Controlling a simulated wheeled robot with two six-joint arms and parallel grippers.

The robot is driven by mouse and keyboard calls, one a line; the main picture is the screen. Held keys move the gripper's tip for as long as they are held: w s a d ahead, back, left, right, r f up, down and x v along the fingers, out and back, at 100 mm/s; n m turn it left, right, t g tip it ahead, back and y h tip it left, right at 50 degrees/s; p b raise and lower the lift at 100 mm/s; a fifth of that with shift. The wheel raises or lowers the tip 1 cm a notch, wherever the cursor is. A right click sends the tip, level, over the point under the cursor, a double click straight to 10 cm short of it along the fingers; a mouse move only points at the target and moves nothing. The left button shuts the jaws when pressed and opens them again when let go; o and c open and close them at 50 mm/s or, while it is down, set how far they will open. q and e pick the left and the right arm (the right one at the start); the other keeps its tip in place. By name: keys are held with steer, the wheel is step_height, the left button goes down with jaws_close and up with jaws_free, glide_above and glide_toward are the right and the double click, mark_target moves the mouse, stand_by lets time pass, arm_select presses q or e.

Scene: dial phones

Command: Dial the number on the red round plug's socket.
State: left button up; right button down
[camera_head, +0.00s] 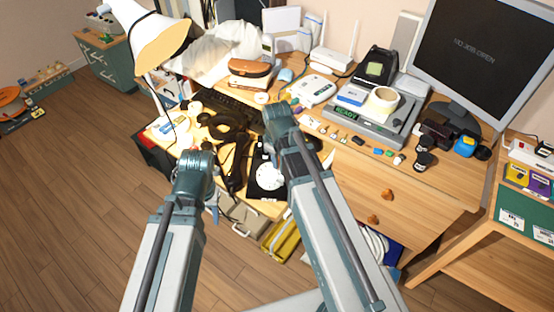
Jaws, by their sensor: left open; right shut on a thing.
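A black phone with a white round dial (269,176) sits at the front edge of the wooden desk. Several small plugs or plug-like pieces (333,134) lie in a row before a grey unit (372,127) whose green display (346,113) reads "READY". I cannot make out the red round plug or a socket number at this size. My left gripper (213,208) is open, at the desk's front left, mostly hidden by its wrist. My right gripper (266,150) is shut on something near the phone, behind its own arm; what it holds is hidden.
Black curved items (226,128) and small things crowd the desk's left. A lamp (155,38) overhangs there. A monitor (480,50) stands at right, with a roll of tape (383,99) on the grey unit. A yellow box (282,237) is below.

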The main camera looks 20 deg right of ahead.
steer(key=shift+s+d+f, duration=0.2)
steer(key=shift+s, duration=0.35)
steer(key=shift+s+f+b, duration=0.25)
steer(key=shift+s+b, duration=0.2)
steer(key=shift+s, duration=0.15)
steer(key=shift+s+a+f, duration=0.2)
steer(key=shift+s+f, duration=0.05)
steer(key=shift+s, duration=0.25)
stand_by(0.4)
